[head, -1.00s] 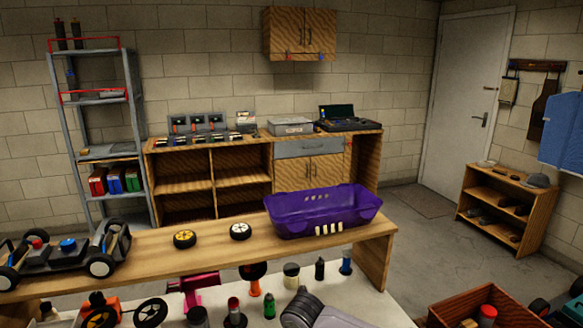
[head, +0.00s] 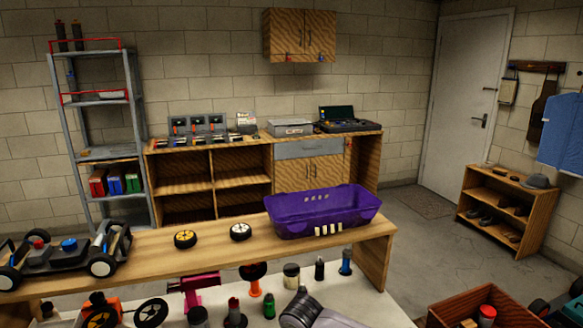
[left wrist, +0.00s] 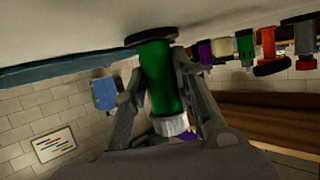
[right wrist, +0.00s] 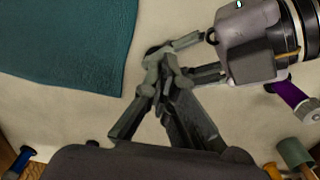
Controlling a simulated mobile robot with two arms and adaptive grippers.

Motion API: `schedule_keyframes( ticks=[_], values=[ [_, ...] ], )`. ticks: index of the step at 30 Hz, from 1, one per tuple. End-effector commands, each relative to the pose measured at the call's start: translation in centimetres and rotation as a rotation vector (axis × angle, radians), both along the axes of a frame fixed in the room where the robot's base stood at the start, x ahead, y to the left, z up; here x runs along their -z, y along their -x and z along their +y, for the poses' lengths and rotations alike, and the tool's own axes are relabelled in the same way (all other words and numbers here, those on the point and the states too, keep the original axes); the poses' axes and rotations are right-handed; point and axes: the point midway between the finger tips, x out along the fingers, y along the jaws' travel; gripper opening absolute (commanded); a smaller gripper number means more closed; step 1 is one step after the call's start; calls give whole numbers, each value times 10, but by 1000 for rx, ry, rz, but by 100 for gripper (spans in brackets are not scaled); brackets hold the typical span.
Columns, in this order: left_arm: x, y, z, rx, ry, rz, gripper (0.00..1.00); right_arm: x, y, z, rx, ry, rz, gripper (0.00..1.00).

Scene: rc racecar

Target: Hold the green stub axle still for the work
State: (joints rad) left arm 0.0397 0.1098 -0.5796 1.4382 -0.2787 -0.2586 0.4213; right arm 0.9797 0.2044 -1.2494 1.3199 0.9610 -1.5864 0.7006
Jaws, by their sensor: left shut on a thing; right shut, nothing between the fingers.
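The green stub axle (left wrist: 158,78) fills the middle of the left wrist view. It has a dark disc (left wrist: 150,36) at one end, against the pale tabletop, and a white ribbed cap (left wrist: 172,124) at the other. My left gripper (left wrist: 170,85) is shut on its green body, one finger on each side. I cannot make the held axle out in the head view. My right gripper (right wrist: 163,68) is shut and empty over the table. Its fingertips overlap the fingers of my left gripper in the right wrist view; I cannot tell whether they touch.
Several coloured parts stand on the pale table, including another green one (head: 269,306) and a blue one (head: 345,262). A teal mat (right wrist: 70,40) lies beside the grippers. A purple tray (head: 320,211) and a car chassis (head: 60,257) sit on the wooden shelf behind.

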Motion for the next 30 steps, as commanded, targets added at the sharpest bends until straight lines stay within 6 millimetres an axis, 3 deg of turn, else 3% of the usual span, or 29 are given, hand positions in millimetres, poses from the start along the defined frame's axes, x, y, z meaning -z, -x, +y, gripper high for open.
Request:
schedule_keyframes(
  ticks=[1,30],
  values=[
    [4,4,-4,6,4,5,0,11,3,-2,4,7,7,0],
    [2,3,-5,5,6,4,0,8,10,9,-1,3,13,0]
  ],
)
